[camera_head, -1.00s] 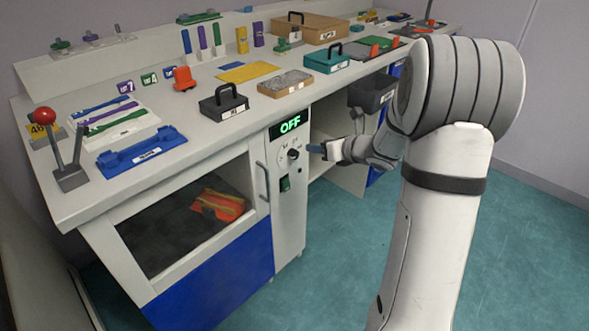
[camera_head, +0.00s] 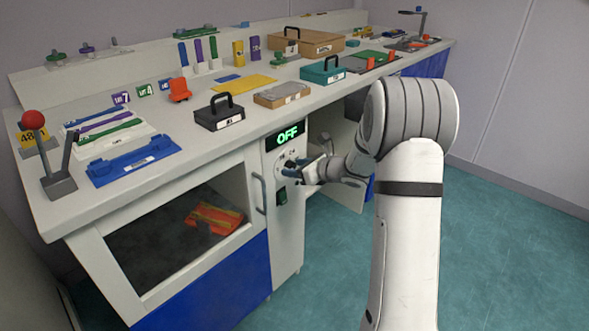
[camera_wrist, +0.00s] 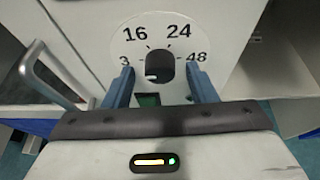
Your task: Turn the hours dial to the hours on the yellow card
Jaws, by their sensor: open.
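The hours dial is a dark knob (camera_wrist: 160,69) on a white round plate (camera_wrist: 133,49) marked 3, 16, 24 and 48. A small white mark shows low on the knob; I cannot tell which number it points to. My gripper (camera_wrist: 159,72) is open, with one blue finger on each side of the knob; contact cannot be told. In the head view my gripper (camera_head: 295,169) is at the panel, mostly covering the dial. The yellow card (camera_head: 38,138) stands at the bench's left end, partly hidden by the red-ball lever; 48 can be read on it.
A green display (camera_head: 288,134) above the dial reads OFF. A green switch (camera_head: 281,196) sits below it. A cabinet door handle (camera_head: 259,194) stands out to the left. Open under-bench space lies to the right. The red-ball lever (camera_head: 34,121) stands on the bench.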

